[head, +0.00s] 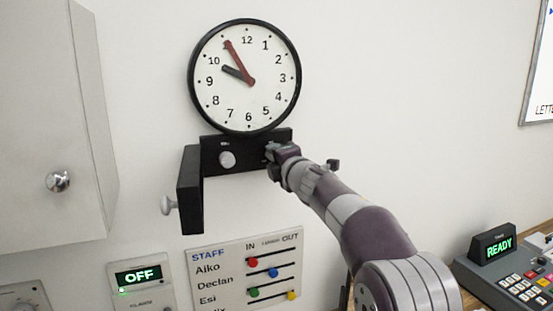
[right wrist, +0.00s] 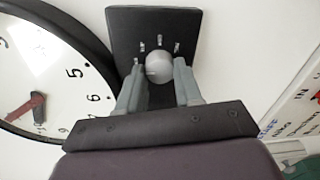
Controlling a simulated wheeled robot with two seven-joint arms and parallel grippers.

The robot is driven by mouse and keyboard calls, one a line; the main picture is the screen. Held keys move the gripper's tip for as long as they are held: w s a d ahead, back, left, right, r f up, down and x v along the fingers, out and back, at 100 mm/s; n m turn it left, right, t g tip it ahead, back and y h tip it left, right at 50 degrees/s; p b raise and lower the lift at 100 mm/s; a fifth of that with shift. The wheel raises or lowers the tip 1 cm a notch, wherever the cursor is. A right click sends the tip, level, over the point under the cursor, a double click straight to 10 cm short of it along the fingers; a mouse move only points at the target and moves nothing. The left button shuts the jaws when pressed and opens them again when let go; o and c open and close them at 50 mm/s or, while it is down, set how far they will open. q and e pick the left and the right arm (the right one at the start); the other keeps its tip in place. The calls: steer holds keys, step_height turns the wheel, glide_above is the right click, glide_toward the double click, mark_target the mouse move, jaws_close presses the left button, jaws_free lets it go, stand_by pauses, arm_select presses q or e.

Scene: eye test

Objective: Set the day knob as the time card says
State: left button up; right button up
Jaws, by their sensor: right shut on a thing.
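A black box (head: 211,167) sits on the wall under the round clock (head: 270,97), with its black door (head: 189,187) swung open at the left. A pale round knob (head: 227,159) on the box's left part is free, its label too small to read. My right gripper (head: 271,151) is at the box's right part. In the right wrist view its fingers (right wrist: 157,84) are shut on a grey round knob (right wrist: 159,66) with several small marks above it. I cannot read the marks or the knob's setting. The clock's dark short hand is near 10, its red hand near 11. No time card is recognisable.
A staff board (head: 220,285) with coloured sliders hangs below the box. An OFF display panel (head: 139,277) is left of it. A pale cabinet (head: 50,120) juts out at left. A READY machine (head: 505,275) stands at the lower right.

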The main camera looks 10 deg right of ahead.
steer(key=shift+f, duration=0.15)
steer(key=o, duration=1)
steer(key=shift+o, duration=0.2)
steer(key=shift+s, duration=0.15)
steer(key=b+v, duration=0.4)
steer(key=v, duration=0.8)
steer(key=shift+s, duration=0.2)
